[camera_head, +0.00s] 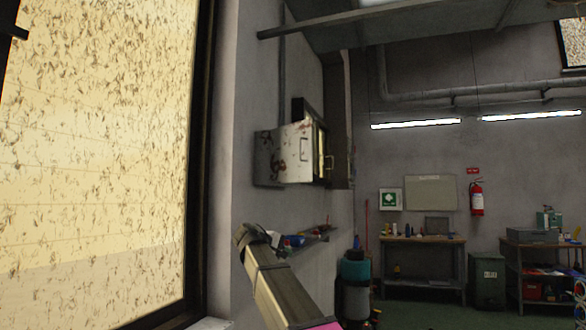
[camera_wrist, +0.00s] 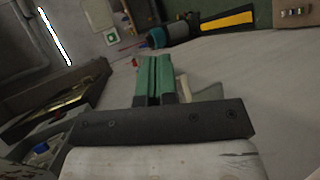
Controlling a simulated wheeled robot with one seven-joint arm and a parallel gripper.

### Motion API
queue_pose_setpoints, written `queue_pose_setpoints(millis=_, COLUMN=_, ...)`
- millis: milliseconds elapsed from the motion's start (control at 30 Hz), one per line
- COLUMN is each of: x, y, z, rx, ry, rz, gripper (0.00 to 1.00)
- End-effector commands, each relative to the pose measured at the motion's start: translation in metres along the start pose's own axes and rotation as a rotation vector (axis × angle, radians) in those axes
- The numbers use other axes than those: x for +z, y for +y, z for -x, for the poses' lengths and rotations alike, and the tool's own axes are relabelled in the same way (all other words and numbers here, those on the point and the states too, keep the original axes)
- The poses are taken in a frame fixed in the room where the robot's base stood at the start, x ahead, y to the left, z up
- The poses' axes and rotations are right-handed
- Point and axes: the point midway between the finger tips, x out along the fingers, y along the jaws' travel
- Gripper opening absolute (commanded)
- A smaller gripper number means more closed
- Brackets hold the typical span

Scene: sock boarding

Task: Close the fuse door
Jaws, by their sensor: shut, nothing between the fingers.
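The fuse box hangs on the grey wall in the head view. Its pale, rust-stained door (camera_head: 292,152) stands open, swung out from the wall, with a handle on its face. The dark-framed opening (camera_head: 321,150) shows a yellowish inside to its right. My gripper (camera_wrist: 153,58) shows in the wrist view with its two green fingers together and nothing between them. In the head view my arm rises from the bottom below the box; the fingers cannot be made out there. A dark box-like shape with a brassy inside (camera_wrist: 52,108) lies left of the fingers in the wrist view, apart from them.
A small wall shelf (camera_head: 305,239) with items sits below the fuse box, close to my arm. A large lit window (camera_head: 95,150) fills the left. Workbenches (camera_head: 425,241) stand at the back.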

Motion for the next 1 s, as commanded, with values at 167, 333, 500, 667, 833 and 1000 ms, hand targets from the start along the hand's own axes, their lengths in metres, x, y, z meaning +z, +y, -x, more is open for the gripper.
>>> queue_pose_setpoints(millis=167, x=-0.007, y=0.083, z=0.079, rx=0.13, ry=-0.011, rz=-0.003, gripper=0.0)
queue_pose_setpoints(millis=333, x=0.003, y=0.155, z=0.155, rx=0.24, ry=-0.039, rz=-0.017, gripper=0.0)
queue_pose_setpoints(millis=500, x=0.024, y=0.218, z=0.225, rx=0.328, ry=-0.074, rz=-0.044, gripper=0.0)
queue_pose_setpoints(millis=667, x=0.043, y=0.255, z=0.266, rx=0.375, ry=-0.1, rz=-0.063, gripper=0.0)
queue_pose_setpoints(millis=833, x=0.052, y=0.268, z=0.279, rx=0.392, ry=-0.114, rz=-0.072, gripper=0.0)
queue_pose_setpoints(millis=1000, x=0.054, y=0.273, z=0.266, rx=0.393, ry=-0.115, rz=-0.071, gripper=0.0)
